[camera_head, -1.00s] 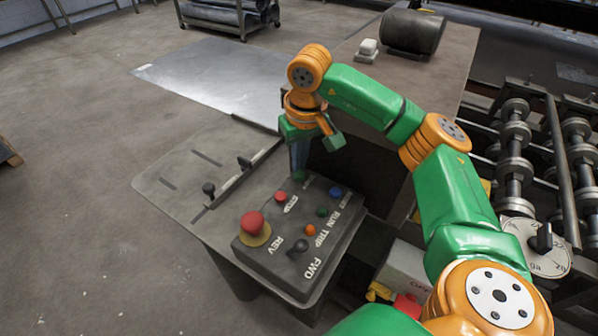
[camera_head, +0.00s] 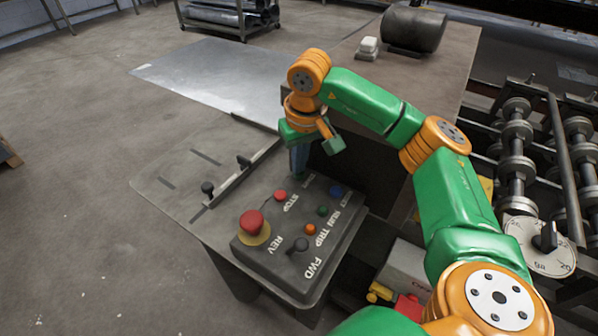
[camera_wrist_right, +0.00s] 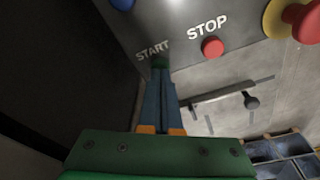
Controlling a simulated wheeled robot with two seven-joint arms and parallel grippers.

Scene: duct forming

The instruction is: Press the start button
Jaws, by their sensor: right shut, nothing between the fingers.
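The grey control box (camera_head: 262,262) stands on a small metal table in the head view. Its START label (camera_wrist_right: 153,49) shows in the right wrist view, beside the tips of my right gripper. The right gripper (camera_head: 299,174) points down at the far edge of the box, with its fingers together and empty. In the wrist view its fingertips (camera_wrist_right: 161,66) meet a dark green spot by the label. The start button is mostly hidden there, and I cannot tell whether it is pressed in. My left gripper is out of view.
A red stop button (camera_head: 281,196) sits close to the fingers. The box also carries a large red mushroom button (camera_head: 252,222), a blue button (camera_head: 336,191) and a black lever (camera_head: 299,245). A sheet metal plate (camera_head: 215,75) lies behind, and rollers (camera_head: 515,150) stand at right.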

